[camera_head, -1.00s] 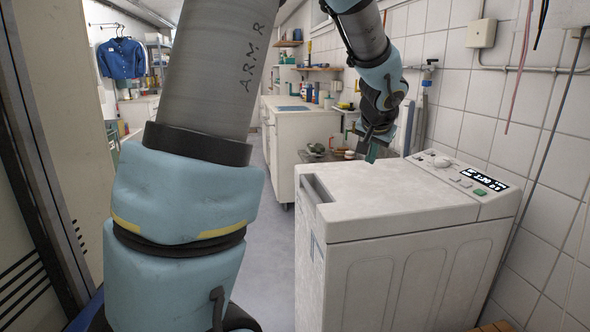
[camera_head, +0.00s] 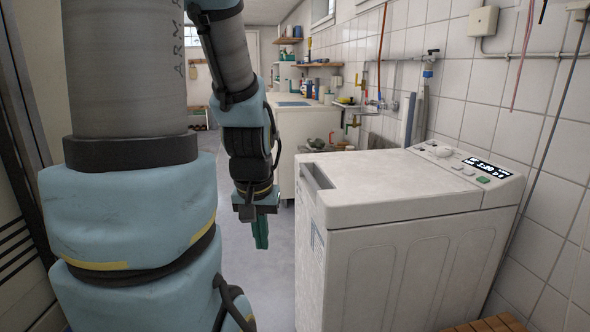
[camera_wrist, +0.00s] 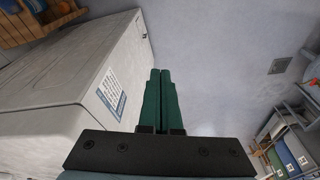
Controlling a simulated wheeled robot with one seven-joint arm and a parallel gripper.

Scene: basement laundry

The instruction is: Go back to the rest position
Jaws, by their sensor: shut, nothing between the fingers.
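My gripper (camera_head: 260,232) hangs at the end of my arm, pointing down, to the left of the washing machine (camera_head: 390,180) and apart from it. Its green fingers (camera_wrist: 160,100) are together with nothing between them in the wrist view. The washing machine is a white top-loader with a lit display at its back right. Its side shows in the wrist view, left of the fingers, with a label on it.
A white counter (camera_head: 300,125) with bottles stands behind the washing machine. The tiled wall (camera_head: 550,160) closes the right side. A wooden slatted thing (camera_head: 490,325) lies at the bottom right. Grey floor (camera_head: 270,290) is clear below my gripper.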

